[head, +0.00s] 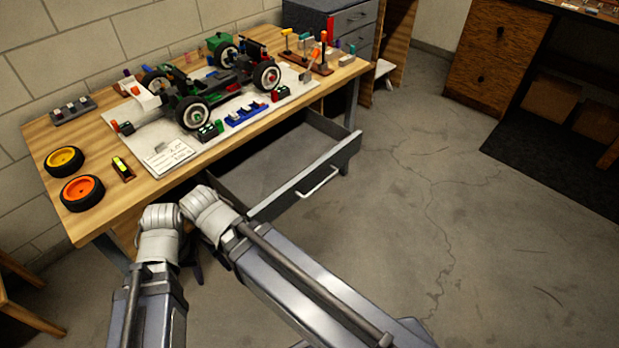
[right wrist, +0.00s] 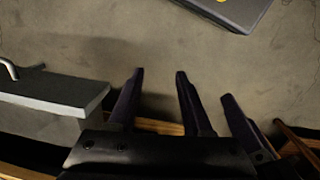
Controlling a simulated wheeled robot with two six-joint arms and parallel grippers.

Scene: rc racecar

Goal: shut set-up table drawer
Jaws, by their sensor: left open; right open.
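The set-up table's drawer (head: 300,182) is grey and stands pulled out below the wooden tabletop (head: 75,140). Its inside looks empty, and its front carries a pale bar handle (head: 318,183). In the right wrist view the drawer (right wrist: 55,92) is at the left, with part of the handle (right wrist: 8,68) showing. My right gripper (right wrist: 160,85) is open and empty beside the drawer's end, apart from it.
A dark drawer cabinet (head: 340,22) stands behind. A wooden desk (head: 497,60) is at the right. The concrete floor (head: 430,190) in front of the drawer is clear.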

